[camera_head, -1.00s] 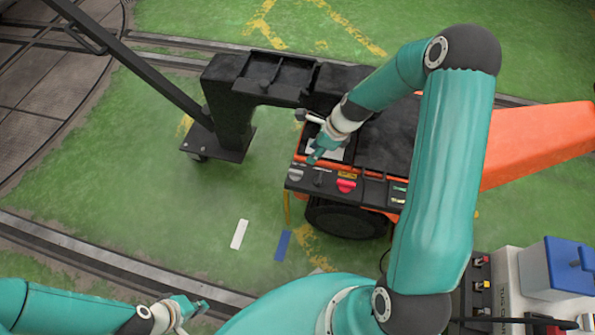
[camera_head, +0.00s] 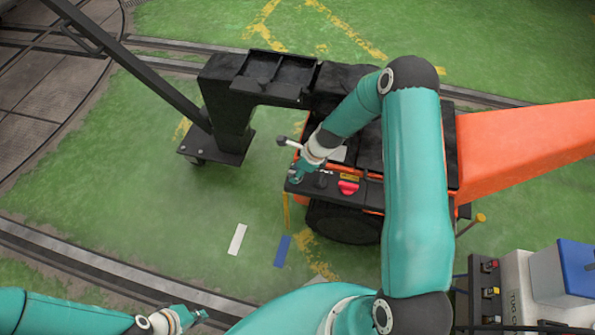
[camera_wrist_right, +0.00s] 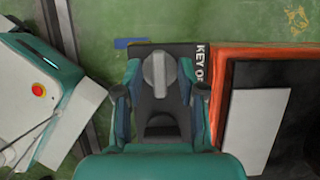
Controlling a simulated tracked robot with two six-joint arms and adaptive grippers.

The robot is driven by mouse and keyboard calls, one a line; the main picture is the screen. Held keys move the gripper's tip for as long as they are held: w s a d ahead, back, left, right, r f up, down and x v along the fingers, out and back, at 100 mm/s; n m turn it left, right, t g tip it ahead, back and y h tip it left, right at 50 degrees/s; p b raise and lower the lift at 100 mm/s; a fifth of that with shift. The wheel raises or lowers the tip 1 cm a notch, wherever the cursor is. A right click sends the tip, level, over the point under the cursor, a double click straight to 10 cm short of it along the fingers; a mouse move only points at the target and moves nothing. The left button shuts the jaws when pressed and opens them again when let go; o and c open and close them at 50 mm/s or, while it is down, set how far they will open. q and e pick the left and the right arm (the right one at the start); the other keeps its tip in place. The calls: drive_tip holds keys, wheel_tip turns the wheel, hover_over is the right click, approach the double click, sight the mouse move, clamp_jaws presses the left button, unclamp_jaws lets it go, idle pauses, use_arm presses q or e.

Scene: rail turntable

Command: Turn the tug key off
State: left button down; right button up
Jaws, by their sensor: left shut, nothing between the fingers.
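The tug key is a grey knob (camera_wrist_right: 157,75) on the dark panel (camera_head: 367,193) at the end of the orange tug. In the right wrist view it stands between the fingers of my right gripper (camera_wrist_right: 158,88), beside a partly visible "KEY O…" label (camera_wrist_right: 201,64). The fingers are apart on either side of it, with narrow gaps showing. In the head view my right gripper (camera_head: 295,176) is down at the panel's left corner and hides most of the knob. My left gripper (camera_head: 201,315) is shut and empty at the bottom left, far from the tug.
A red button (camera_head: 348,187) sits right of the key on the panel. A black lever with a pale shaft (camera_head: 288,141) is just behind my right gripper. A black hitch frame (camera_head: 229,118) stands to the left. Green floor is open in front.

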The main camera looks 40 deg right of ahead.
clamp_jaws()
